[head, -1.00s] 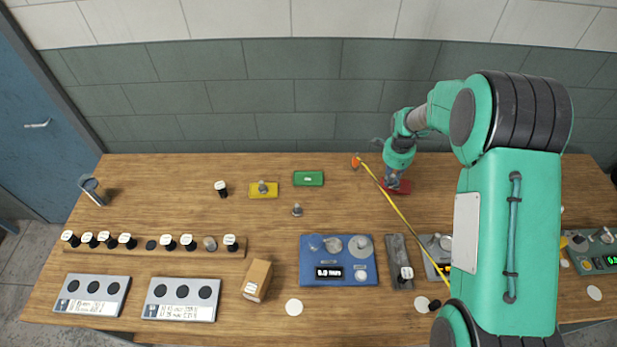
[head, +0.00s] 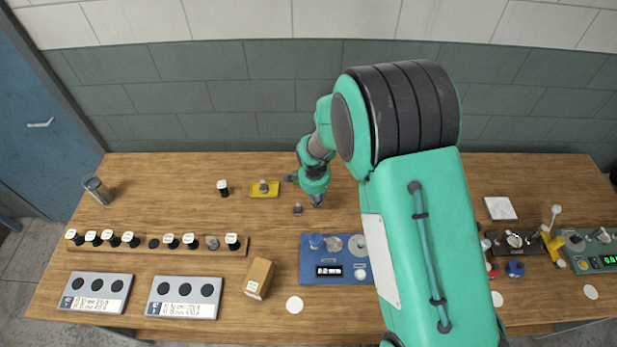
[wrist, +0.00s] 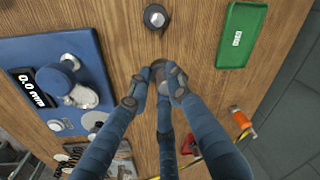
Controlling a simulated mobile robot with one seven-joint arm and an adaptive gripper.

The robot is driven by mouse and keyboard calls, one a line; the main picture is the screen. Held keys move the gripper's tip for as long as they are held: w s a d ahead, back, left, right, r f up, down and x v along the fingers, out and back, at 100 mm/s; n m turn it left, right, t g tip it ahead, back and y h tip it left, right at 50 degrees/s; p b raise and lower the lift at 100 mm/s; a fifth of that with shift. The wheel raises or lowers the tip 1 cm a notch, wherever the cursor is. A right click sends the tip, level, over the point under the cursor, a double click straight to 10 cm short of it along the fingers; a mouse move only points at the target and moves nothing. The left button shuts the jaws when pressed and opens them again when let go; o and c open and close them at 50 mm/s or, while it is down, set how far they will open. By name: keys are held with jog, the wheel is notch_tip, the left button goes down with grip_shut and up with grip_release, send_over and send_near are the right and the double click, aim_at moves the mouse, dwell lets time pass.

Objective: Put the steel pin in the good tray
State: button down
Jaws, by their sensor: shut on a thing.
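My gripper (wrist: 158,78) is shut on a small round-ended thing, probably the steel pin (wrist: 158,64); the fingers hide most of it. In the head view my gripper (head: 316,203) is low over the table, behind the blue gauge and right of a small grey upright piece (head: 298,209). That piece (wrist: 155,17) stands ahead of the fingertips in the wrist view. The green tray (wrist: 241,36), probably the good tray, lies at the wrist view's upper right, apart from the gripper. It looks empty and bears a small white label. My arm hides it in the head view.
A blue gauge (head: 326,277) with a display stands near; it also shows in the wrist view (wrist: 60,38). A yellow tray (head: 273,193) holds a grey piece. A rack of black-based items (head: 220,250) stands left. An orange-ended thing (wrist: 240,118) and yellow strip lie right of the fingers.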

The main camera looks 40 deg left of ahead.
jog(key=shift+a, duration=0.1)
dwell(0.3)
jog(key=w+a, duration=0.3)
jog(key=a, duration=0.1)
jog(key=w+a+f+p, duration=0.1)
jog(key=w+a, duration=0.2)
jog(key=a, duration=0.1)
jog(key=w+a+p, duration=0.1)
jog(key=w+a, duration=0.2)
jog(key=a, duration=0.2)
jog(key=shift+f, duration=0.25)
dwell(0.3)
jog(key=shift+f+p, duration=0.35)
jog(key=shift+f, duration=1.45)
jog(key=shift+f, duration=0.1)
jog(key=c, duration=1.6)
grip_release()
jog(key=shift+r, duration=0.2)
